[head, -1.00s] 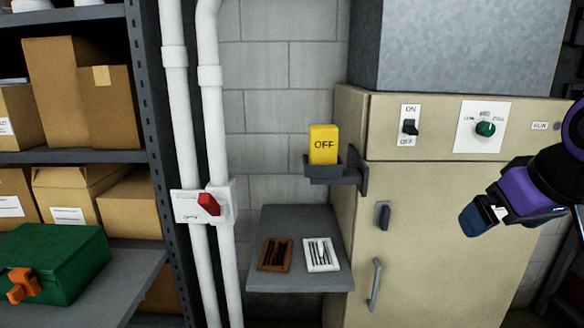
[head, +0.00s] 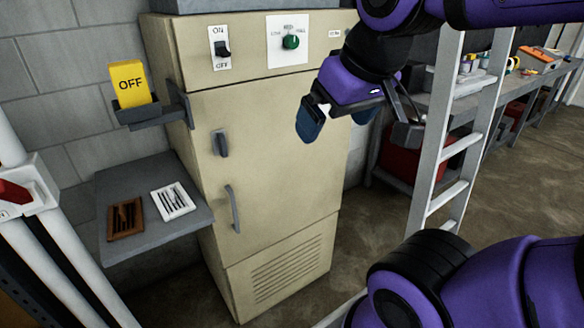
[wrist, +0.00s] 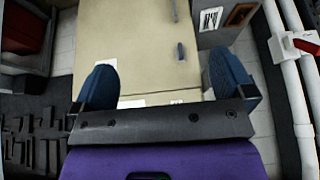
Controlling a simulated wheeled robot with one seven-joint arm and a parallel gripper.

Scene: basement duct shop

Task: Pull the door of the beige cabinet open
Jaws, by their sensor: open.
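The beige cabinet (head: 200,125) stands against the block wall, and its door (head: 270,150) looks closed. The door has a grey vertical handle (head: 233,208) and a grey latch (head: 221,143) above it, both near its left edge. In the wrist view the door (wrist: 130,45) shows beyond the fingers, with the latch or handle (wrist: 180,51) on it. My gripper (head: 338,122) is open and empty, in front of the door's upper right part, to the right of and above the handle. It is not touching the handle.
A grey shelf (head: 150,240) with a brown tray and a white tray juts out left of the cabinet. A yellow OFF block (head: 129,82) sits in a bracket above it. A ladder (head: 432,190) stands at right. A workbench (head: 470,100) runs behind it.

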